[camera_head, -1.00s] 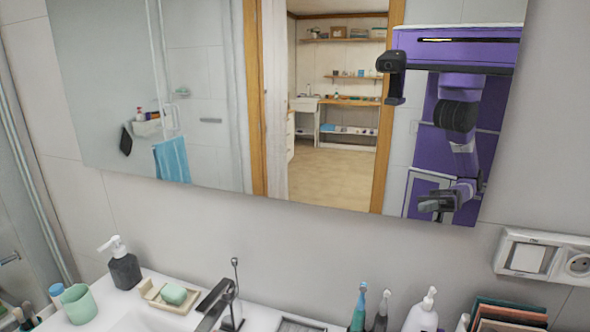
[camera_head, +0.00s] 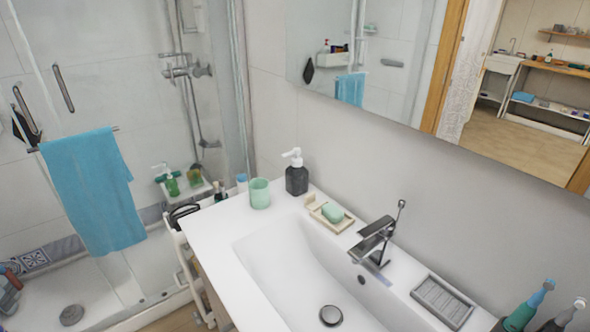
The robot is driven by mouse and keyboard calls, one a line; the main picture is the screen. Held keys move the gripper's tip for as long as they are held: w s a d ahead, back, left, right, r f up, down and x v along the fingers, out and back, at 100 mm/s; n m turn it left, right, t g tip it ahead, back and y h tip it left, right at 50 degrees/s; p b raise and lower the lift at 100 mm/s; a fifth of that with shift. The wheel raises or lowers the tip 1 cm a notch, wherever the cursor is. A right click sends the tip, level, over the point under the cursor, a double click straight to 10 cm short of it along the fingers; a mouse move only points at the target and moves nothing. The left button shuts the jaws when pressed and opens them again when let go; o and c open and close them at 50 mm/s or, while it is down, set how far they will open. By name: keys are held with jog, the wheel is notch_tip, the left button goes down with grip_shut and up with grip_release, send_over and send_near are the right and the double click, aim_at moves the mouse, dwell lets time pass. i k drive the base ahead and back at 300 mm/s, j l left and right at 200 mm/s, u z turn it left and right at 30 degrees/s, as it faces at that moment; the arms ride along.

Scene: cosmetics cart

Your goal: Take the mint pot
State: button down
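A mint-green cup (camera_head: 260,193) stands upright on the back left corner of the white washbasin counter. It is the only mint pot-like vessel I can make out, and I cannot tell whether it is the mint pot meant. A white cart (camera_head: 186,262) stands against the left side of the washbasin, mostly hidden by the counter. Dark items show at its top, but its contents are too hidden to tell. My gripper is not in view.
A dark soap dispenser (camera_head: 296,175) and a green soap on a dish (camera_head: 332,213) stand near the cup. The tap (camera_head: 374,243) rises behind the basin. A glass shower with a blue towel (camera_head: 93,190) is at the left.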

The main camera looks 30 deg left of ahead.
aim_at(259, 188)
jog(key=u, duration=1.15)
jog(key=j+z, duration=0.1)
jog(key=z, duration=0.4)
jog(key=i+j+z, duration=0.2)
jog(key=j, duration=0.2)
jog(key=i+j+z, duration=0.2)
jog(key=j, duration=0.25)
jog(key=j+z, duration=0.25)
jog(key=j, duration=0.15)
jog(key=i+j, duration=0.1)
jog(key=j, duration=0.75)
jog(key=i+j+z, duration=0.1)
jog(key=j, duration=0.7)
jog(key=i+j, duration=0.1)
jog(key=j, duration=0.75)
